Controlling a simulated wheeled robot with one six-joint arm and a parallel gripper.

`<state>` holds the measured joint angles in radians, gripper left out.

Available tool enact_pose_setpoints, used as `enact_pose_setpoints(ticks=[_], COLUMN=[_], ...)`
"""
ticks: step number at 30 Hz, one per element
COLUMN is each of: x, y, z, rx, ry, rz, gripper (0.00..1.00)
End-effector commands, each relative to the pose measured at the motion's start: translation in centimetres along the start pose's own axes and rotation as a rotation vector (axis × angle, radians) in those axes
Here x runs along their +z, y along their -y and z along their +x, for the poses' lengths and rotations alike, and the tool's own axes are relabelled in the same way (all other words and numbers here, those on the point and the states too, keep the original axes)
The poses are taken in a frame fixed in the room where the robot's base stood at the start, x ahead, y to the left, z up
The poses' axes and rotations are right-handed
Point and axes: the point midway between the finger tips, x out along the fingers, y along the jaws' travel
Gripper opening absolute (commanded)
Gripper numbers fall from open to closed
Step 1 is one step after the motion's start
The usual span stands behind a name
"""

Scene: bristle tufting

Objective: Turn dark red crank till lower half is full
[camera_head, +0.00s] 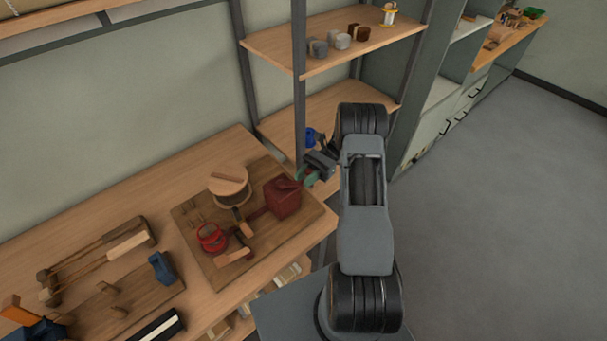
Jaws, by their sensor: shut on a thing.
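The dark red crank machine (283,200) is a boxy body on a wooden board, with a dark red arm on its top right. My gripper (309,174) is at the right side of this box, shut on the crank's handle, which is mostly hidden by the fingers. A small green part shows at the fingertips. A small wooden block (234,256) lies at the front of the board, left of the box. Whether bristles fill its lower half is too small to tell.
The board (205,265) also holds a round wooden-topped tub (230,182) and a bright red ring-shaped piece (211,238). A dark shelf post (299,90) stands close behind my gripper. Wooden tools and a blue block (162,267) lie to the left. Open floor is at right.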

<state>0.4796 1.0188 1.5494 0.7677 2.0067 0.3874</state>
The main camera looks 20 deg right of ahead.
Motion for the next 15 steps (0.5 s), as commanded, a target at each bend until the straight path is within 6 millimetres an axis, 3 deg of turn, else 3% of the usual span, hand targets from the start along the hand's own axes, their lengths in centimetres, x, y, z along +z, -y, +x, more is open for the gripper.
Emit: enact_pose_setpoints(ticks=[11,12,15], x=[0.10,0.10,0.08], y=[0.07,0.07,0.06], z=[-0.04,-0.04,-0.04], rx=[0.004,0.003,0.003], ry=[-0.002,-0.002,-0.002], rz=[-0.003,-0.003,-0.003], gripper=[0.00,0.28,0.38])
